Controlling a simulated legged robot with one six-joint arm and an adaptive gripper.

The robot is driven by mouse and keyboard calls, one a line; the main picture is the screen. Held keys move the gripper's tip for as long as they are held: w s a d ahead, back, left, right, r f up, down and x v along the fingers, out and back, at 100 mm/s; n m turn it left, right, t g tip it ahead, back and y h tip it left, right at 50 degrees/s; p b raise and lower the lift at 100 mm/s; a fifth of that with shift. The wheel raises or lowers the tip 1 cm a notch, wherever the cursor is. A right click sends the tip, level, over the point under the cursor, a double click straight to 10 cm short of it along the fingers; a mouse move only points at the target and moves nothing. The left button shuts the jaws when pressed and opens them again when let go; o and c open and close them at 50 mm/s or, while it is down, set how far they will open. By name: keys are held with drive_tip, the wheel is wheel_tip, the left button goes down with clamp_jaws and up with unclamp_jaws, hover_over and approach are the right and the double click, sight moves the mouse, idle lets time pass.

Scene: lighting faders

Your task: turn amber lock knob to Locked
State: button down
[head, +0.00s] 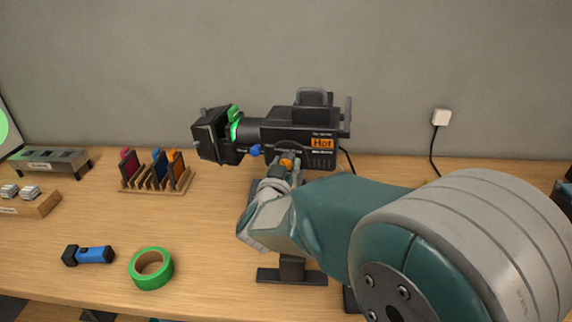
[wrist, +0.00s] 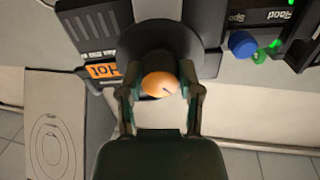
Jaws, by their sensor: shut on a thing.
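The amber lock knob (head: 287,163) is on the lower side of the black stage light (head: 290,128). My gripper (wrist: 161,93) is shut on the knob, one finger at each side. In the head view my gripper (head: 280,172) reaches up to the knob from below and partly hides it. I cannot read any Locked marking near the knob.
A blue knob (head: 255,150) is left of the amber one; it also shows in the wrist view (wrist: 243,43). An orange Hot label (head: 322,143) is on the light.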

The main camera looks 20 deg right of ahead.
idle(0.3)
drive_tip(key=shift+c, duration=1.3)
unclamp_jaws()
drive_tip(key=shift+w, duration=0.1)
drive_tip(key=shift+a, duration=0.1)
drive_tip(key=v, duration=1.2)
drive_tip(key=shift+f, duration=0.1)
